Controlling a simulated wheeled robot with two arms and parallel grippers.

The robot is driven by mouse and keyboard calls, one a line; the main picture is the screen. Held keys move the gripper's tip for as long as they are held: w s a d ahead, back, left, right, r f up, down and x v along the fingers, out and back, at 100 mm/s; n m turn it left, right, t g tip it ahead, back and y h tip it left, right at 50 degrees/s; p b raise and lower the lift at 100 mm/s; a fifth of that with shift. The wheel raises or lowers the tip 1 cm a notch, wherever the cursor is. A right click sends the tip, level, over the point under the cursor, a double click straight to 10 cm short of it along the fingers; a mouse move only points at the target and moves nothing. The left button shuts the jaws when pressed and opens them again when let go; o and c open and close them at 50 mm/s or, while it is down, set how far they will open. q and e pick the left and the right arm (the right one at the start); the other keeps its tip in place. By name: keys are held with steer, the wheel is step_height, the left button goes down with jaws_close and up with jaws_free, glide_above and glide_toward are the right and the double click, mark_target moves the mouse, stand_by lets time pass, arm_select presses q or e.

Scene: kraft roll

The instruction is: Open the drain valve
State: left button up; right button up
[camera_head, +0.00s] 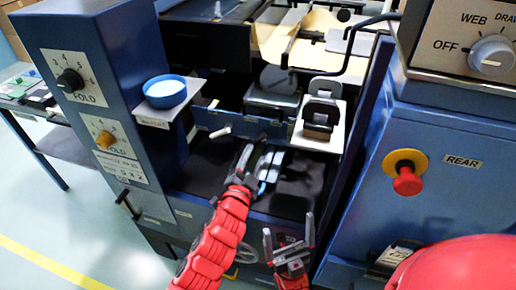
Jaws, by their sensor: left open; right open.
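No part is labelled as a drain valve, and I cannot tell for sure which one it is. A small pale lever (221,132) sticks out of the dark blue front plate. A black T-shaped handle (130,205) is on the lower front of the left column. A pale round wheel (246,254) shows low between my arms, partly hidden. My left gripper (255,163) is open over the dark recess, below and right of the pale lever, with light blue parts beside its fingers. My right gripper (289,235) is open and empty, lower and to the right.
The left column carries a black FOLD knob (70,80) and a yellow knob (105,140). A blue cup (165,92) stands on a side shelf. A red stop button (407,181) sits on the right cabinet. Black blocks (322,112) sit behind my grippers.

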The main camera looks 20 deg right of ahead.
arm_select(q)
steer(key=v, duration=1.1)
steer(key=shift+s+a, duration=0.15)
steer(key=shift+a, duration=0.05)
